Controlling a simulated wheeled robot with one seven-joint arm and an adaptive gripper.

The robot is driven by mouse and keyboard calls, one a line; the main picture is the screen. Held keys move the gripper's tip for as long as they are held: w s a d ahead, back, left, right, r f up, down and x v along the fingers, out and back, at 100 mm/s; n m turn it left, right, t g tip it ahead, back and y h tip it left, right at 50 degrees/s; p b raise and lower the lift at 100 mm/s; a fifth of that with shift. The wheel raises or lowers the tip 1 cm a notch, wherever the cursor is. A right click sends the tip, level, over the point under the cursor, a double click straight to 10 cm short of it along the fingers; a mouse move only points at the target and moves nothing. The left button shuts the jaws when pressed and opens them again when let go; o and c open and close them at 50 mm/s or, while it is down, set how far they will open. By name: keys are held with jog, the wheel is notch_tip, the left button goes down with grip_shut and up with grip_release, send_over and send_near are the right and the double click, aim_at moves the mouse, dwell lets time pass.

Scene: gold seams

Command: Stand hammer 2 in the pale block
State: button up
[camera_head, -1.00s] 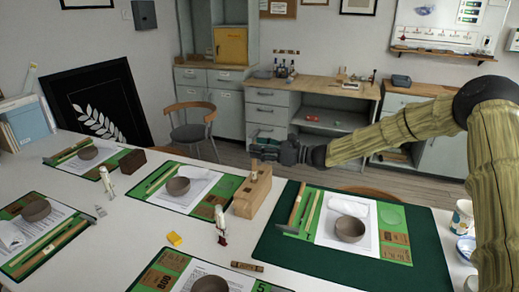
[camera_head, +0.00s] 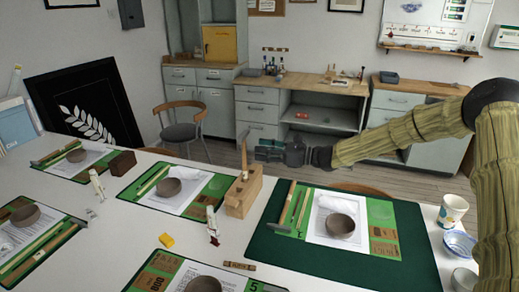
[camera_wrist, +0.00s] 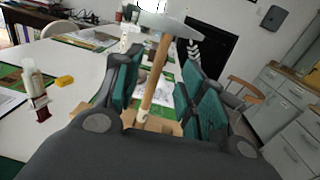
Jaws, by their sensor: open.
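The pale block (camera_head: 243,198) stands on the white table in the middle of the head view. A hammer (camera_head: 243,155) stands upright in its top, head up; I cannot read a number on it. My gripper (camera_head: 264,150) is open just right of the handle in the head view. In the wrist view the hammer's handle (camera_wrist: 156,75) shows in the gap between the teal-padded fingers (camera_wrist: 160,85), with the grey head above them. The pale block's top (camera_wrist: 160,124) shows low between the fingers, partly hidden by my gripper.
Another hammer (camera_head: 287,208) lies on the dark green mat (camera_head: 290,252) to the right, beside a bowl (camera_head: 340,226). A dark block (camera_head: 122,163) sits farther left.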

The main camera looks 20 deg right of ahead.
jog(key=shift+p+v, duration=0.4)
jog(key=shift+v, duration=1.4)
jog(key=shift+r+p, duration=1.5)
jog(key=shift+r, duration=1.5)
jog(key=shift+r, duration=0.1)
